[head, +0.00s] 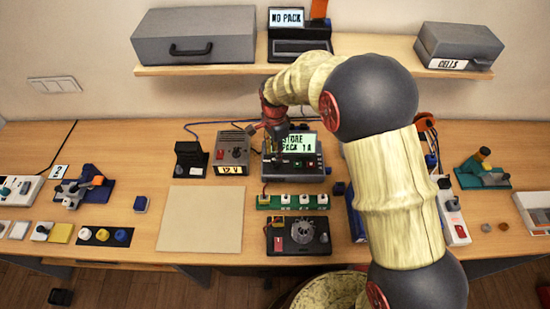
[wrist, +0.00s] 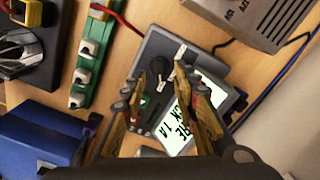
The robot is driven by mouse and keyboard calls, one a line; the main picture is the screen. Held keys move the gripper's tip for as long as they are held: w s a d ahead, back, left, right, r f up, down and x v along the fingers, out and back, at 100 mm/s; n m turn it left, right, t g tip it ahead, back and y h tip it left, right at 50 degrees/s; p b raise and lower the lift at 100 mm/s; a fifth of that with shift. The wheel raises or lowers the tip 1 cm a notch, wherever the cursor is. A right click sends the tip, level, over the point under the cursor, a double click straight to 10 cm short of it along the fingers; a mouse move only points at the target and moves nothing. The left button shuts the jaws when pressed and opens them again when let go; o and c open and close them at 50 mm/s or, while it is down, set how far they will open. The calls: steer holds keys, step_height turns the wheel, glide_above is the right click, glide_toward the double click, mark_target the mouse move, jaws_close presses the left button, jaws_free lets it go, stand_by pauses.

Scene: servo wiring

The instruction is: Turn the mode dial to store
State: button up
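The grey device (head: 318,172) stands in the middle of the bench, and its lit screen (head: 298,143) reads "STORE" and "PACK 1A". In the wrist view its grey top panel (wrist: 152,47) carries a black dial (wrist: 181,72) with small white labels by it. The exact pointer direction is too small to tell. My gripper (wrist: 166,84) is open and empty, its fingers pointing at the panel around the dial. Contact with the dial cannot be told. In the head view my gripper (head: 277,140) is over the device's left part and hides some of it.
A grey power box (head: 231,150) stands close left of the device. A green strip (head: 292,201) with several white blocks and a black unit with a round disc (head: 302,231) lie in front. A beige mat (head: 200,219) is bare. The shelf (head: 240,69) runs behind, above the bench.

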step_height(320, 180, up, 7)
steer(key=shift+r, duration=0.15)
stand_by(0.6)
